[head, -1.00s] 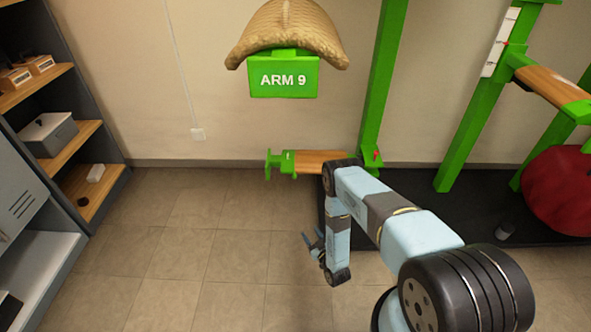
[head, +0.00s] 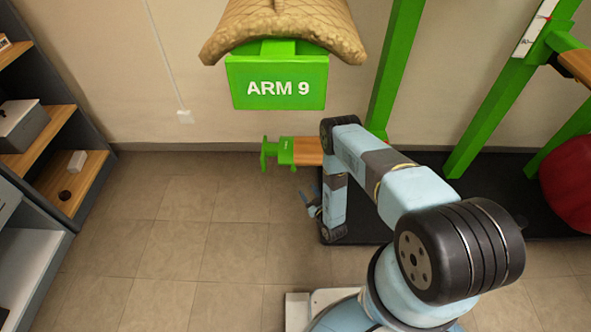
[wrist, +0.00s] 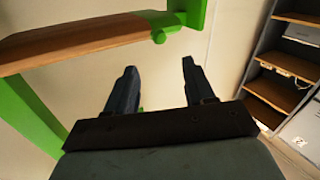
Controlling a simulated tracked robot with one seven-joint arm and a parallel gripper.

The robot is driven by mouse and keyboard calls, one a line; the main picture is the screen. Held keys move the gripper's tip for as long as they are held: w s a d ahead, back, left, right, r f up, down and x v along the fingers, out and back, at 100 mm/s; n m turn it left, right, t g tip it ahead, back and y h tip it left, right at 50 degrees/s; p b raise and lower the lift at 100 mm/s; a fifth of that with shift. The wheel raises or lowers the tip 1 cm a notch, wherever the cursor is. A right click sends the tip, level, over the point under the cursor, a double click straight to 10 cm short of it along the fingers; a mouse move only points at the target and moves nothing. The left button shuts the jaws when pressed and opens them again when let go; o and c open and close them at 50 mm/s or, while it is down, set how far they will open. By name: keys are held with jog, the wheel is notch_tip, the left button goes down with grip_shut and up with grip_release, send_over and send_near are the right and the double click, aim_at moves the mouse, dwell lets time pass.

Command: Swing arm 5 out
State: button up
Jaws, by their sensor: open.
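A green sign reading ARM 9 (head: 278,82) hangs at the upper middle, under a tan, woven-looking curved pad. Below it, a lower arm of wood with a green end (head: 285,152) sticks out to the left from the green post; any number on it is too small to read. I see no label reading 5. My gripper (head: 312,203) hangs low, below and to the right of that green end, apart from it. In the wrist view my gripper (wrist: 157,75) is open and empty. A wooden bar (wrist: 85,35) with a green end crosses the upper left there.
The green frame's post (head: 398,60) rises behind my arm, over a black mat (head: 450,185). A dark red rounded thing (head: 572,183) is at the right. Shelves (head: 45,150) stand at the left. The tiled floor (head: 170,235) between is clear.

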jog(key=x, duration=1.3)
grip_shut()
dwell(0.4)
